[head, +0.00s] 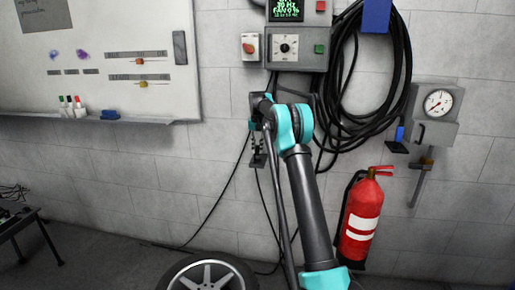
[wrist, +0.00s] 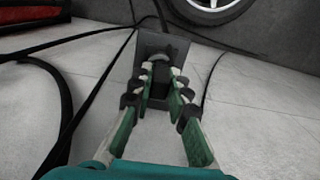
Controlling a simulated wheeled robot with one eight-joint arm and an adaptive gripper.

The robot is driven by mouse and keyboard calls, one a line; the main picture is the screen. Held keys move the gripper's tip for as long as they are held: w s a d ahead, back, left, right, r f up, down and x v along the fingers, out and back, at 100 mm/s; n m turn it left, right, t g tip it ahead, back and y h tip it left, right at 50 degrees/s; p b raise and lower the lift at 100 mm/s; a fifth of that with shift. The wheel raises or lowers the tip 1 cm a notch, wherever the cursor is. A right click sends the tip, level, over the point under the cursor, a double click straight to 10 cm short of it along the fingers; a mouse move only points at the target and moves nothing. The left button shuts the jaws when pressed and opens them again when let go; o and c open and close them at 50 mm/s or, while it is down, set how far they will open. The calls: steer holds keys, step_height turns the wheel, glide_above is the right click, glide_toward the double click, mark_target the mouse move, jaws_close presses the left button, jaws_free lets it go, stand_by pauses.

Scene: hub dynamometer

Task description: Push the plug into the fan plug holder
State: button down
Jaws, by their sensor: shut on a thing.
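My gripper (wrist: 162,72) is shut on a plug (wrist: 160,57), a greyish rounded piece between the fingertips in the wrist view. A dark square plate (wrist: 180,43), which looks like the fan plug holder, lies right behind the plug. I cannot tell how deep the plug sits in it. In the head view my gripper (head: 257,142) is small, against the wall below the control box, with the dark holder plate (head: 258,161) just below it. The plug is not clear there; my arm partly covers this area.
The control box (head: 299,47) is above my gripper. Coiled black cable (head: 400,90) hangs at its right. Thin cables run down the wall. A fire extinguisher (head: 362,217), a gauge (head: 437,103) and a blue piece on a dark bracket (head: 397,147) are right. A wheel (head: 207,275) is below.

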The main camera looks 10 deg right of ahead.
steer(key=shift+f, duration=0.15)
steer(key=c, duration=1.4)
jaws_free()
